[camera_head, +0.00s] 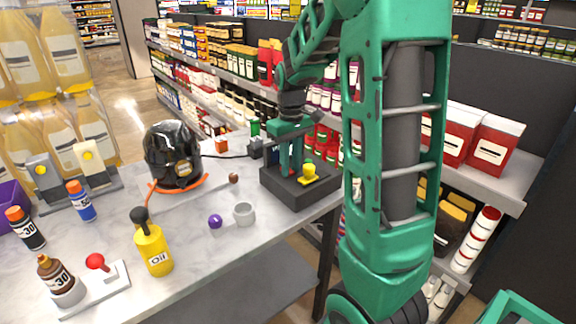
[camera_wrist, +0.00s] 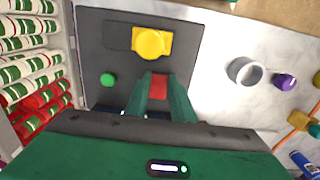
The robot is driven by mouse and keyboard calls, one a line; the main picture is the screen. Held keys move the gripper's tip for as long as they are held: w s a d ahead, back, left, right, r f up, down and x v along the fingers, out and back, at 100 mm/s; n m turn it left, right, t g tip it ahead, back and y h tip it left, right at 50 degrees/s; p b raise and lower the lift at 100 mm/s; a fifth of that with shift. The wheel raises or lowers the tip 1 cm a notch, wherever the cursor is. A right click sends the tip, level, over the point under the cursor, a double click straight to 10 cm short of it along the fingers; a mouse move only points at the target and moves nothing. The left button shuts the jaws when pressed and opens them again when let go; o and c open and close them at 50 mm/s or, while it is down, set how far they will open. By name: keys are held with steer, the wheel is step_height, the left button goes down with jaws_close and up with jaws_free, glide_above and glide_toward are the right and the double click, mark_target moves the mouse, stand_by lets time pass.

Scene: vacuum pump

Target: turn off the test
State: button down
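A dark control box (camera_head: 301,191) stands at the table's right end, below my gripper (camera_head: 291,172). On it are a yellow switch (camera_head: 309,173) and, in the wrist view, a green button (camera_wrist: 107,80). The yellow switch shows near the top centre of the wrist view (camera_wrist: 152,43). My gripper (camera_wrist: 158,78) points down at the box, and its green fingers flank a red part (camera_wrist: 159,86). I cannot tell whether they touch it. A black pump (camera_head: 172,155) with an orange hose stands left of the box.
A grey ring cup (camera_head: 244,213) and a purple knob (camera_head: 215,221) lie left of the box. A yellow oil can (camera_head: 152,249), a red-knobbed lever (camera_head: 95,261) and several small bottles stand further left. Stocked shelves (camera_head: 245,60) are behind the table.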

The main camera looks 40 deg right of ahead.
steer(key=shift+w+r+g, duration=0.1)
steer(key=shift+w+g, duration=0.15)
steer(key=shift+g, duration=0.5)
steer(key=shift+w+r+g, duration=0.1)
steer(key=shift+w+g, duration=0.1)
steer(key=shift+g, duration=0.55)
steer(key=c, duration=1.5)
jaws_free()
steer(key=shift+r, duration=0.1)
steer(key=v, duration=1)
steer(key=shift+w+r, duration=0.15)
steer(key=shift+r, duration=0.05)
steer(key=s+a+f+m+t, duration=0.1)
steer(key=s+f+m, duration=0.1)
steer(key=s, duration=0.8)
steer(key=s+a+f+m+t, duration=0.1)
steer(key=s+f, duration=0.3)
steer(key=s, duration=0.5)
steer(key=s+a+f+m+t, duration=0.1)
steer(key=s+a+f+m, duration=0.2)
steer(key=s, duration=0.7)
steer(key=shift+s, duration=0.35)
